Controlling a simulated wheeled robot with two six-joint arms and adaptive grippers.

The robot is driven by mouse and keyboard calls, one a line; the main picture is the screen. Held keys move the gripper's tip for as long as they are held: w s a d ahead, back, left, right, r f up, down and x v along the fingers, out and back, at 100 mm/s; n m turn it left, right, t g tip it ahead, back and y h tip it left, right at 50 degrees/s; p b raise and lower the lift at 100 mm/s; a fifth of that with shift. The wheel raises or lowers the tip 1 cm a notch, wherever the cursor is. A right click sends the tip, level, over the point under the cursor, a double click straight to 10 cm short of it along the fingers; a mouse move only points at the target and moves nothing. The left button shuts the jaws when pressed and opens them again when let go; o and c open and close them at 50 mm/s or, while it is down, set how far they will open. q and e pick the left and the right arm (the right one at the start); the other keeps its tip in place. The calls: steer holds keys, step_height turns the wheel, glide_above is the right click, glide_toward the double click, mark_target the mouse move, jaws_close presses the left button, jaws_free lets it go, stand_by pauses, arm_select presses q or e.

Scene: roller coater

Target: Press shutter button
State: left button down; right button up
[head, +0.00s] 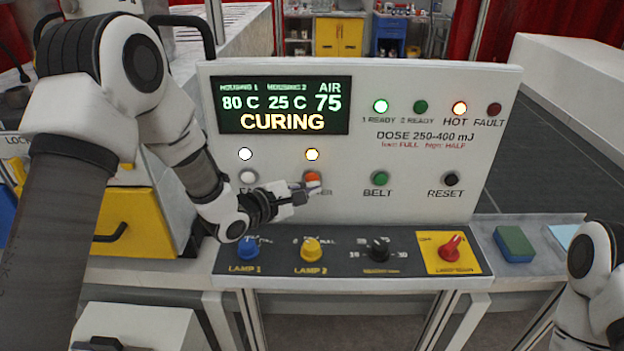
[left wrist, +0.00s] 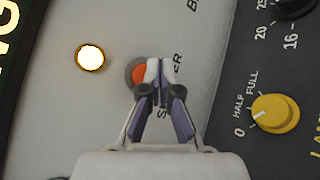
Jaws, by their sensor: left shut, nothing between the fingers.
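The shutter button (head: 312,177) is an orange-red round button on the upright white panel, with its label partly hidden by my left gripper. My left gripper (head: 313,187) is shut and empty, its fingertips at the lower right part of the button in the head view. In the left wrist view the button (left wrist: 139,74) shows beside the closed fingertips (left wrist: 159,68), which overlap its edge. I cannot tell whether they touch it. A lit lamp (head: 312,154) sits above the button and shows in the left wrist view (left wrist: 90,57). My right gripper is not in view.
The display (head: 283,105) reads CURING. A white button (head: 248,177) is left of the shutter button, the green belt button (head: 380,178) and black reset button (head: 451,179) right. Knobs, including yellow lamp 2 (head: 312,250) and red (head: 451,247), stand on the ledge below.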

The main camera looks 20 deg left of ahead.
arm_select(q)
steer(key=shift+s, duration=0.15)
steer(key=s, duration=0.1)
steer(key=s+d, duration=0.1)
steer(key=s, duration=0.2)
steer(key=shift+s+d, duration=0.25)
steer(key=shift+s, duration=0.1)
stand_by(0.6)
